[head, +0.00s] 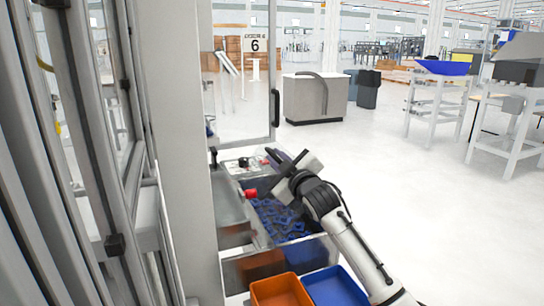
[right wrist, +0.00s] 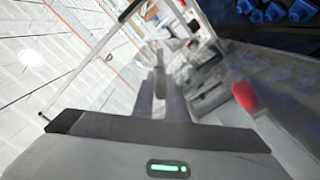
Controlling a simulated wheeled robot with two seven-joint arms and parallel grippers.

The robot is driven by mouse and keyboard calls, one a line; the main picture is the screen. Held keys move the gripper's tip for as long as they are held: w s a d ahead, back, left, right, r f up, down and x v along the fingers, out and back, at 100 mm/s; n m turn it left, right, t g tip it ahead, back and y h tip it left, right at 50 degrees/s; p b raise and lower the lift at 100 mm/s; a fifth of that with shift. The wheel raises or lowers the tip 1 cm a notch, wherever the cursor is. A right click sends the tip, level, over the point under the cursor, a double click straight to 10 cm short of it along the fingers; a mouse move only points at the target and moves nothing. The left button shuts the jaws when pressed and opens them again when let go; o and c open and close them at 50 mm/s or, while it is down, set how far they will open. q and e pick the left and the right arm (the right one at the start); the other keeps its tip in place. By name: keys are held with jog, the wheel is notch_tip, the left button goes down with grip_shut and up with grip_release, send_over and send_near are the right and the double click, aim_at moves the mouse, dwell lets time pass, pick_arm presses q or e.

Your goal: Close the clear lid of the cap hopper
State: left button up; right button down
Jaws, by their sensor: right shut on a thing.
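The cap hopper (head: 318,248) is an open-topped bin below centre in the head view, with many blue caps (head: 283,218) inside. The blue caps also show at the top right of the right wrist view (right wrist: 275,12). My right gripper (head: 270,172) is over the hopper's far end, its dark fingers pointing left. It appears shut on the edge of the clear lid (head: 263,154), which is faint, raised and hard to make out. The lid's exact angle cannot be told. A red knob (head: 252,193) is just below the fingers. My left gripper is out of view.
An orange bin (head: 275,291) and a blue bin (head: 335,288) stand in front of the hopper. A grey machine post (head: 180,150) rises at left, and a clear framed door (head: 275,105) stands behind. Open floor lies to the right.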

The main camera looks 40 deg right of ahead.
jog(key=shift+a+f, duration=0.1)
jog(key=shift+f, duration=0.15)
jog(key=c, duration=1.8)
grip_release()
jog(key=shift+r, duration=0.15)
jog(key=b+v, duration=0.1)
jog(key=v, duration=0.9)
jog(key=shift+s, duration=0.15)
